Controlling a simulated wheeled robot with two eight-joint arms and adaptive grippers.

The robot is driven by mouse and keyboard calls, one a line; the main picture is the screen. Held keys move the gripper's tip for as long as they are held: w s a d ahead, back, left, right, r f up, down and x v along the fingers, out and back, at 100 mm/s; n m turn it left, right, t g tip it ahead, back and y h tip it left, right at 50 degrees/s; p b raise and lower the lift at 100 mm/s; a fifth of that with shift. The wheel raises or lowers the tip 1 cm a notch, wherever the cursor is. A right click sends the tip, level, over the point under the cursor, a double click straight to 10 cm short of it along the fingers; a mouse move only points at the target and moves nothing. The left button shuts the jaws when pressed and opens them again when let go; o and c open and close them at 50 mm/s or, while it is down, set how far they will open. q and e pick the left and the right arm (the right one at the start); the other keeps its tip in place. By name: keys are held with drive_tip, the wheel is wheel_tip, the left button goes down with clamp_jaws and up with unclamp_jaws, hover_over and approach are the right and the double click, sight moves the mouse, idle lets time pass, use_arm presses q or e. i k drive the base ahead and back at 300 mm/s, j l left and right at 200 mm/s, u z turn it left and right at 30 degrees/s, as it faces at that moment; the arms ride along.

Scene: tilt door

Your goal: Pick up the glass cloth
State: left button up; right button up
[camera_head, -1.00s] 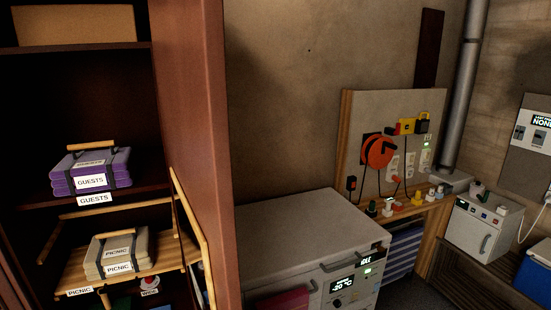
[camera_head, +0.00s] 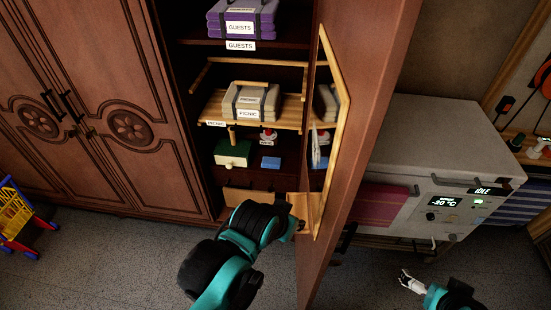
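I cannot tell for sure which cloth is the glass cloth. A red-pink cloth (camera_head: 380,205) hangs at the front of the white freezer.
The open cabinet door (camera_head: 358,130) stands between my arms. Shelves hold purple guest bundles (camera_head: 240,22), grey picnic bundles (camera_head: 250,102), a green box (camera_head: 233,153) and a blue block (camera_head: 270,163). The freezer (camera_head: 445,140) stands right. A toy cart (camera_head: 22,220) is far left.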

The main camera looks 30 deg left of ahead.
sight(269, 163)
drive_tip(key=k, duration=0.15)
drive_tip(key=j+z, duration=0.2)
drive_tip(key=j, duration=0.3)
drive_tip(key=k+j+z, duration=0.15)
drive_tip(key=j, duration=0.35)
drive_tip(key=j+z, duration=0.2)
drive_tip(key=j, duration=0.3)
drive_tip(key=j+z, duration=0.35)
drive_tip(key=j, duration=0.55)
drive_tip(key=i, duration=0.1)
